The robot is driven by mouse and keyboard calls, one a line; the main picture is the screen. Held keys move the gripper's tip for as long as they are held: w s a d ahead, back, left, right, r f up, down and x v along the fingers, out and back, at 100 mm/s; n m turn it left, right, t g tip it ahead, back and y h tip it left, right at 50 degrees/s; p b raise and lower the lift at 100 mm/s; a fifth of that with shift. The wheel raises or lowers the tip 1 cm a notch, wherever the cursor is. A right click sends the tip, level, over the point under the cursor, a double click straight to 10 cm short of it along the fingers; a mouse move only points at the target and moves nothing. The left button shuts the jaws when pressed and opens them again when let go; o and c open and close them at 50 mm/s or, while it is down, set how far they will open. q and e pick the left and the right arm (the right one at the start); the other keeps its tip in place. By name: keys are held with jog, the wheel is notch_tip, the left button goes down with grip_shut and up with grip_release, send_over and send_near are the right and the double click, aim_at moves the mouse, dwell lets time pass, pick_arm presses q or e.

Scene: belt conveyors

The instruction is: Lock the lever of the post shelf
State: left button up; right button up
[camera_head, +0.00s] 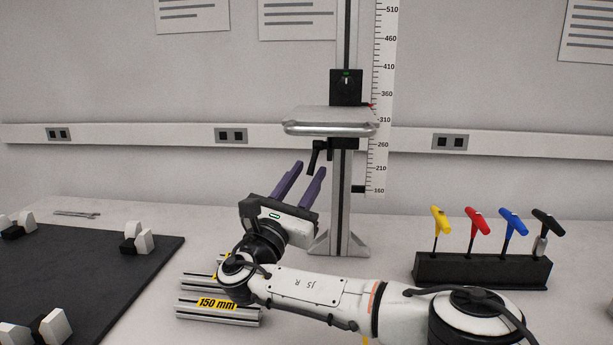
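The post shelf (330,119) is a small grey metal shelf carried on a vertical aluminium post (343,190). A black clamp block with a knob (346,86) sits on the post above it. The black lever (315,158) hangs below the shelf, left of the post, its handle pointing down and slightly left. My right gripper (304,176) is just below and left of the lever, its two purple fingers pointing up and to the right. The fingers are apart with nothing visible between them. Whether a fingertip touches the lever cannot be told. My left gripper is out of view.
Aluminium profiles labelled 150 mm (217,313) lie below my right arm. A black rack (482,270) of coloured T-handle tools stands at right. A dark mat (90,275) with white blocks lies at left.

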jog(key=p+v, duration=0.2)
jog(key=v, duration=0.5)
jog(key=shift+s, duration=0.1)
